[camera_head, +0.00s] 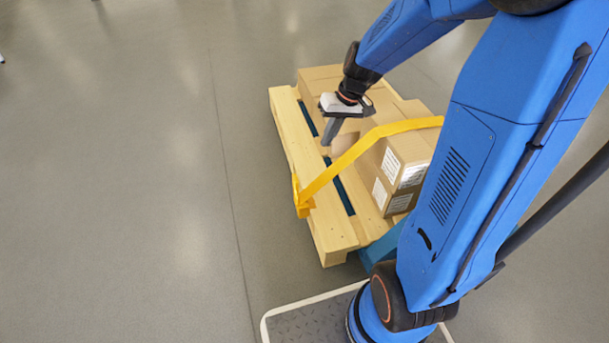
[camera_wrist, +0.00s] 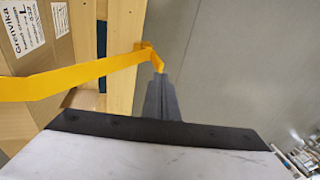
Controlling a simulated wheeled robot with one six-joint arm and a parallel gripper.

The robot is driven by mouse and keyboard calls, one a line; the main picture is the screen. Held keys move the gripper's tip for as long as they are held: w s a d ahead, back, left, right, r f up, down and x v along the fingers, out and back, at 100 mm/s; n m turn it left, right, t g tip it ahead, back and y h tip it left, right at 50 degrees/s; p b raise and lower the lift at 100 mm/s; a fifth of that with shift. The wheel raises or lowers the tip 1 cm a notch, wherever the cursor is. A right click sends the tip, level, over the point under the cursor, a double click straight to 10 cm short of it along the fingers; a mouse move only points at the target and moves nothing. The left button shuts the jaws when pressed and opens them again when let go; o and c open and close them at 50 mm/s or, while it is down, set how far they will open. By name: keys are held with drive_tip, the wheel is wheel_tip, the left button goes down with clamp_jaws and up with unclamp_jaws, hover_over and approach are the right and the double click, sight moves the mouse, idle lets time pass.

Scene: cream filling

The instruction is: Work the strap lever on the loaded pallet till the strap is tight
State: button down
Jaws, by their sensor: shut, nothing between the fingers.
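A yellow strap (camera_head: 365,143) runs over the cartons (camera_head: 405,160) on a wooden pallet (camera_head: 335,232). Its lower end meets a yellow-orange fitting (camera_head: 304,205) at the pallet's left edge; I cannot make out a separate lever there. My gripper (camera_head: 327,143) is shut and empty, above the pallet's left part, fingers pointing down. In the head view it is apart from the fitting. In the wrist view the strap (camera_wrist: 75,75) crosses from the left, and the shut fingertips (camera_wrist: 159,76) overlap the strap's end at the pallet edge (camera_wrist: 125,80). I cannot tell whether they touch.
Cartons fill the pallet's right side, partly hidden by my blue arm. A blue part (camera_head: 383,250) shows under the pallet's near right corner. The grey floor (camera_head: 110,190) left of the pallet is clear. Small blurred items (camera_wrist: 298,158) show at the wrist view's lower right.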

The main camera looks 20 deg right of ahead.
drive_tip(key=w+d+f, duration=0.1)
drive_tip(key=w+f, duration=0.3)
drive_tip(key=f, duration=0.3)
drive_tip(key=w+d+f+g+y, duration=0.1)
drive_tip(key=w+f, duration=0.3)
drive_tip(key=f, duration=0.4)
drive_tip(key=shift+d+m, duration=0.35)
drive_tip(key=shift+m, duration=0.05)
drive_tip(key=shift+w+f, duration=0.1)
approach(296, 190)
wheel_tip(296, 190, down, 4)
drive_tip(key=w+d, duration=0.2)
drive_tip(key=shift+w+a, duration=0.25)
drive_tip(key=shift+a, duration=0.6)
drive_tip(key=shift+a, duration=0.15)
